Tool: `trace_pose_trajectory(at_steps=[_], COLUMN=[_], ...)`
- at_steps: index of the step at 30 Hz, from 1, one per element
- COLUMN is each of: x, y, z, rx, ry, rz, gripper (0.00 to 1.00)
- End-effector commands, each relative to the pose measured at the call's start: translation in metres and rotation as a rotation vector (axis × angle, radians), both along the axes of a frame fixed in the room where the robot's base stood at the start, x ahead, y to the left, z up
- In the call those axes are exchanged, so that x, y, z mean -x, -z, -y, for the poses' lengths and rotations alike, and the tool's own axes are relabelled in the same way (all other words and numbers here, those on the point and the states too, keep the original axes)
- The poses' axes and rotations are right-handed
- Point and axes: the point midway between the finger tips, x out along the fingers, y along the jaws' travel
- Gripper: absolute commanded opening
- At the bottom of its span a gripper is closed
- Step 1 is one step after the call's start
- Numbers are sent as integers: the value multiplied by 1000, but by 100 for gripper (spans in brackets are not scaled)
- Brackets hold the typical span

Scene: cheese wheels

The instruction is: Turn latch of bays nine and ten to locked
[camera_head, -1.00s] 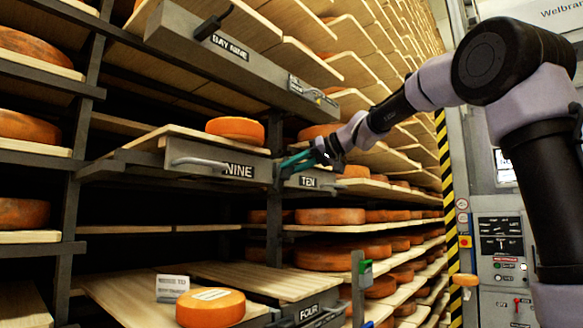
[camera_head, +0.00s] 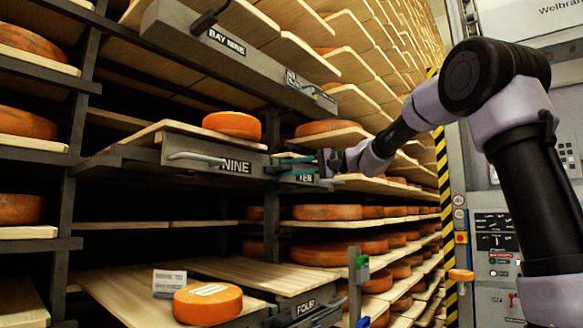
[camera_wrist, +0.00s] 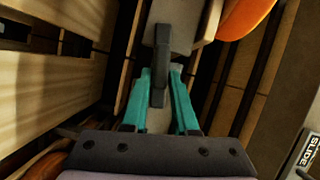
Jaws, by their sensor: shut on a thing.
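The latch (camera_wrist: 159,62) is a dark grey bar between the front plates of bays nine and ten. In the wrist view it lies lengthwise between my teal fingers. My gripper (camera_head: 281,166) is shut on it, pointing left and roughly level in the head view; it also shows in the wrist view (camera_wrist: 160,73). The bay nine front (camera_head: 236,168) is a grey plate with a bar handle, left of my gripper. The bay ten plate (camera_head: 305,177) is partly hidden behind my fingers. In the head view my fingers largely hide the latch; I cannot read a lock mark.
An orange cheese wheel (camera_head: 232,124) sits on the board above bay nine. Below, a pulled-out board (camera_head: 128,290) carries another cheese wheel (camera_head: 207,304) and a small sign (camera_head: 169,283). A control panel (camera_head: 497,240) stands at right.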

Motion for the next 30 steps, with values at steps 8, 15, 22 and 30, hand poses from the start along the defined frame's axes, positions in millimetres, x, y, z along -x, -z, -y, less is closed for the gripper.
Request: trace_pose_trajectory(at_steps=[8,15,22,30], x=[-1,-1,-1,-1], y=[3,4,5,5], z=[1,1,1,1], rx=[-84,-112,-117,-115], ry=[1,2,1,1], rz=[-108,-145,-151,-151], gripper=[0,0,0,52])
